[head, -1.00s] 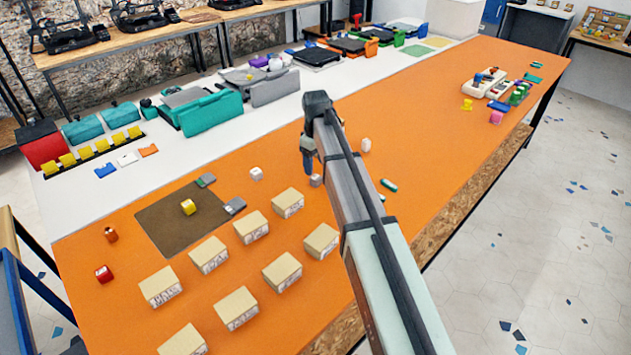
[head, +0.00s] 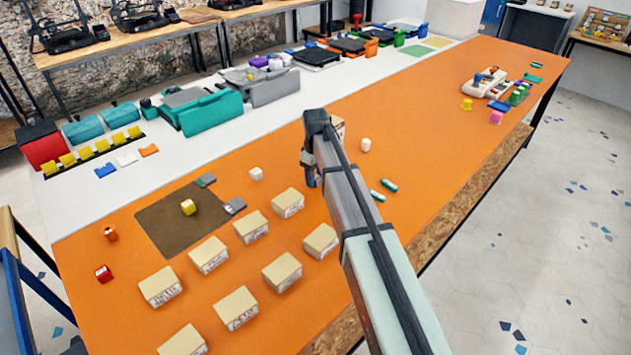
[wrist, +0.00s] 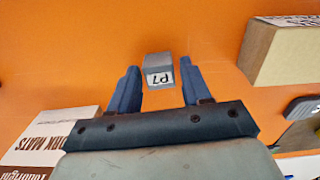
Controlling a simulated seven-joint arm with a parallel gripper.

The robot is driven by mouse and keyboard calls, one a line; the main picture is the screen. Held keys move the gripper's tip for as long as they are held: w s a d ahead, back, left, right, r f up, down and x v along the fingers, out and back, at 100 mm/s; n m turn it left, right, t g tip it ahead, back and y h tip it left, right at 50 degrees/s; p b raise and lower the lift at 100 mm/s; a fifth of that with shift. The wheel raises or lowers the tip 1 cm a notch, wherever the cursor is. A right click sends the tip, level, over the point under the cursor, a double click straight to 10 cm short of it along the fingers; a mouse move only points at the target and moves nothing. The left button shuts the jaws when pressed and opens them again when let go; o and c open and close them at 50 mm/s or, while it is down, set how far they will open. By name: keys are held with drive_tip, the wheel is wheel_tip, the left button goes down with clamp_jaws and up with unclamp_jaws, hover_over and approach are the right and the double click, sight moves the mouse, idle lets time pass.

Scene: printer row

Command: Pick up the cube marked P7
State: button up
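The grey cube marked P7 (wrist: 157,62) shows in the wrist view, its label facing my gripper. My gripper (wrist: 160,72) is open, with its blue fingers on either side of the cube's near part and an orange gap on both sides. In the head view my gripper (head: 311,180) is low over the orange table, partly behind my arm. The cube is hidden there.

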drive_tip(key=c, duration=0.8)
